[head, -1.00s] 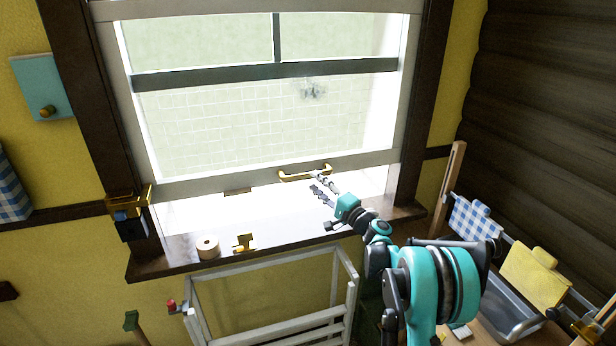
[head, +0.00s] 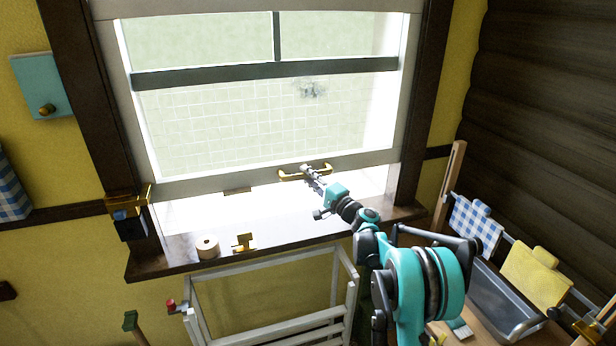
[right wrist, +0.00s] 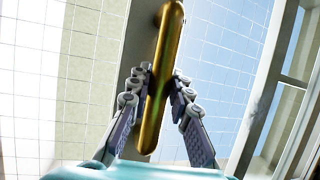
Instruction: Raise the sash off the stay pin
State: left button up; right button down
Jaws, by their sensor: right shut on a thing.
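The white window sash (head: 215,183) stands partly raised, with a bright gap between its bottom rail and the sill. A brass handle (head: 287,177) is on that rail, right of its middle. My right gripper (head: 308,172) is at the handle. In the right wrist view my two fingers (right wrist: 158,90) are closed around the brass bar (right wrist: 166,50), one on each side. A brass fitting (head: 143,197) with a dark block below it is on the left jamb, by the sash's lower left corner. I cannot tell which part is the stay pin. My left gripper is out of view.
The dark sill (head: 180,262) bears a round wooden roll (head: 207,247) and a small brass bracket (head: 244,243). A white wooden frame (head: 270,273) stands below. At the right are a grey tray (head: 497,305) and hung cloths (head: 537,275).

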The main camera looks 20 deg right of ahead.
notch_tip(320, 180, up, 8)
jog(key=p, duration=0.4)
jog(key=shift+f, duration=0.3)
jog(key=c, duration=1.4)
grip_release()
jog(key=shift+f, duration=0.1)
jog(key=shift+o, duration=0.2)
jog(key=shift+s, duration=0.1)
jog(key=v, duration=1.1)
jog(key=shift+s+d, duration=0.25)
jog(key=shift+s, duration=0.1)
jog(key=shift+a+f, duration=0.1)
